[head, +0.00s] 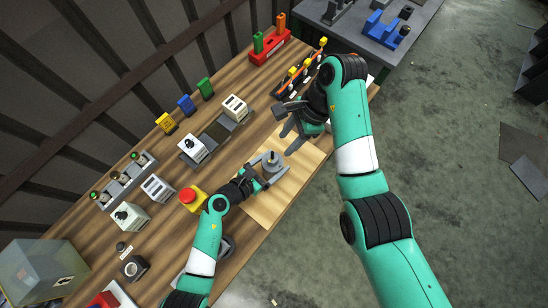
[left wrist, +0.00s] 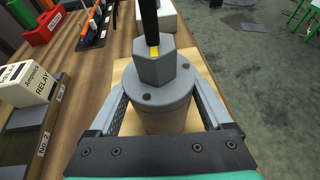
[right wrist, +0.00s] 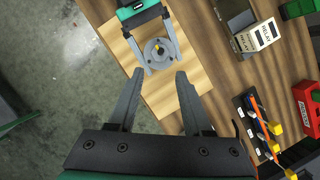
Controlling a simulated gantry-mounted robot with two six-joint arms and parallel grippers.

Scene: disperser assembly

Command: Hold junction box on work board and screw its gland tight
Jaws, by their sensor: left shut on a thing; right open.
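The grey round junction box (head: 271,165) stands upright on the light wooden work board (head: 262,208). Its hexagonal gland (left wrist: 162,62) sits on top, with a black cable rising from it and a yellow mark on one face. My left gripper (head: 258,176) is shut around the sides of the box; its fingers also show on both sides of the box in the left wrist view (left wrist: 165,115). My right gripper (head: 288,137) is open and empty, above and beyond the box. In the right wrist view its open fingers (right wrist: 158,78) point towards the box (right wrist: 160,53).
A red button on a yellow base (head: 191,198) stands left of the board. The board's front part is clear.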

